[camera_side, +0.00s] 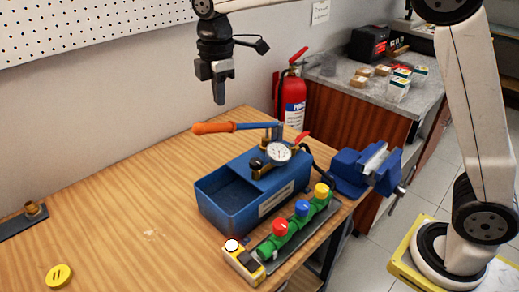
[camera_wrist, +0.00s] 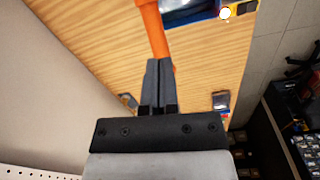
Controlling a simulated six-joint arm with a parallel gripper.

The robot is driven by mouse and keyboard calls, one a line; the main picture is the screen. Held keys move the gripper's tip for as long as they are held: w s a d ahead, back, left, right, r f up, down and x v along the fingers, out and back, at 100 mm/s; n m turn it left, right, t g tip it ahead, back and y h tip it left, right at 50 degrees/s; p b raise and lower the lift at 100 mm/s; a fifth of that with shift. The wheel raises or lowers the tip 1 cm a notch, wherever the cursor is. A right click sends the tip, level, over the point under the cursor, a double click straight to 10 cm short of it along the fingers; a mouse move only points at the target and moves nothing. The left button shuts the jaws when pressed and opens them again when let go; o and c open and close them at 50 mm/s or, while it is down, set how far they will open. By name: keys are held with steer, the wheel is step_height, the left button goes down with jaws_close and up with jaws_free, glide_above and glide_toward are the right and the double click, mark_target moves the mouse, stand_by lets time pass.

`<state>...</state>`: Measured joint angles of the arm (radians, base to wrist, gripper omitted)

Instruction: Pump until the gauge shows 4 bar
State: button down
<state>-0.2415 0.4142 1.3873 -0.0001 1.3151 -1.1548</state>
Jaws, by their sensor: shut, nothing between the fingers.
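The blue test pump (camera_side: 233,204) stands on the wooden bench, an open water tank at its left end. Its lever has an orange grip (camera_side: 212,128) and reaches out to the left, nearly level. The round white gauge (camera_side: 279,153) sits on top of the pump; its needle is too small to read. My gripper (camera_side: 219,101) is shut and empty, pointing down above the lever. In the wrist view the shut fingers (camera_wrist: 158,65) line up with the orange grip (camera_wrist: 152,28); the side view shows a gap between them.
A green manifold with red, blue and yellow caps (camera_side: 302,209) lies before the pump, beside a yellow device (camera_side: 243,262). A blue vise (camera_side: 367,168) is at the bench's right end. A fire extinguisher (camera_side: 292,100) stands behind. The bench's left part is mostly clear.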

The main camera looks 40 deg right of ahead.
steer(key=shift+w+a+r+n, duration=0.25)
steer(key=shift+a+r+n, duration=0.25)
steer(key=shift+r, duration=0.1)
steer(key=shift+w+a+r+n, duration=0.2)
steer(key=shift+a+r+n, duration=0.2)
steer(key=shift+r+n, duration=0.15)
steer(key=shift+f, duration=0.1)
steer(key=shift+f, duration=2.1)
steer(key=shift+f, duration=0.1)
stand_by(2.8)
steer(key=shift+a+f, duration=1.05)
steer(key=shift+f, duration=5.15)
steer(key=r, duration=0.4)
steer(key=d+r, duration=0.1)
steer(key=r, duration=0.3)
steer(key=d+r, duration=0.1)
steer(key=r, duration=0.3)
steer(key=shift+r, duration=0.35)
